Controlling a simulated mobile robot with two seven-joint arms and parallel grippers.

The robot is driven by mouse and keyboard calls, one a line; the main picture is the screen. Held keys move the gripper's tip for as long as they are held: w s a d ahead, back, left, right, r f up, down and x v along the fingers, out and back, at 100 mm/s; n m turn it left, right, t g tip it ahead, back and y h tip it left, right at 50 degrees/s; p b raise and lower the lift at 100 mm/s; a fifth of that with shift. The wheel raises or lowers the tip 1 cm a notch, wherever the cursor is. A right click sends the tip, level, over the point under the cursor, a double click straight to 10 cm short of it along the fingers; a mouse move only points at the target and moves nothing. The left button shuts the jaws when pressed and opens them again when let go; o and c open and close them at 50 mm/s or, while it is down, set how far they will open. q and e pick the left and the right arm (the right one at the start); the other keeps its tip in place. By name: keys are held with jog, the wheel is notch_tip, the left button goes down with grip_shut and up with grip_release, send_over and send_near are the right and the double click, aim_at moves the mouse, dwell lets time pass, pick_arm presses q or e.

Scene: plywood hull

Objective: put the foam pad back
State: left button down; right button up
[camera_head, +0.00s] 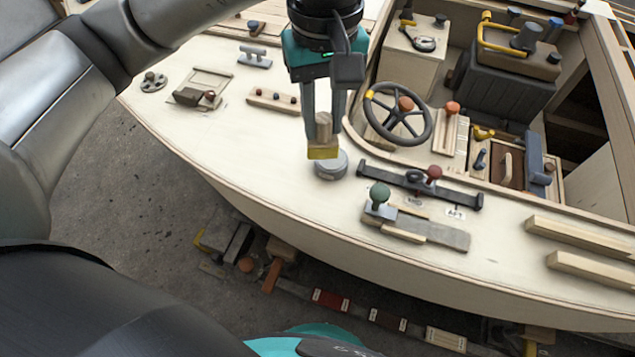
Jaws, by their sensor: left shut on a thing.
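My left gripper (324,125) comes down from the top over the pale plywood deck. Its fingers are shut on a small wooden block with a yellow lower part, which looks like the foam pad (322,152). The pad is roughly upright, just above or touching a round grey disc (331,167) on the deck and overlapping its back edge in this view. I cannot tell whether the two touch. My right gripper is not in view.
A black steering wheel (398,111) stands right of the gripper. A dark bar (420,186) with a red knob and a green-knobbed lever (379,197) lie to the right. A wooden strip (273,101) lies left. Bare deck (240,140) is free at left.

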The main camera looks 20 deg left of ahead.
pick_arm(q)
jog(key=shift+f+b, duration=1.15)
jog(key=shift+f, duration=6.65)
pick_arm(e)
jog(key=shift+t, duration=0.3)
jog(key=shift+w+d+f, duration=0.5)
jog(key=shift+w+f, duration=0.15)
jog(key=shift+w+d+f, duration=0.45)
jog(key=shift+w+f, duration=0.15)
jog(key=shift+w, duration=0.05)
pick_arm(q)
jog(key=shift+f, duration=0.15)
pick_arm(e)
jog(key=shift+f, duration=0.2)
pick_arm(q)
jog(key=c, duration=0.6)
grip_release()
jog(key=shift+c, duration=0.2)
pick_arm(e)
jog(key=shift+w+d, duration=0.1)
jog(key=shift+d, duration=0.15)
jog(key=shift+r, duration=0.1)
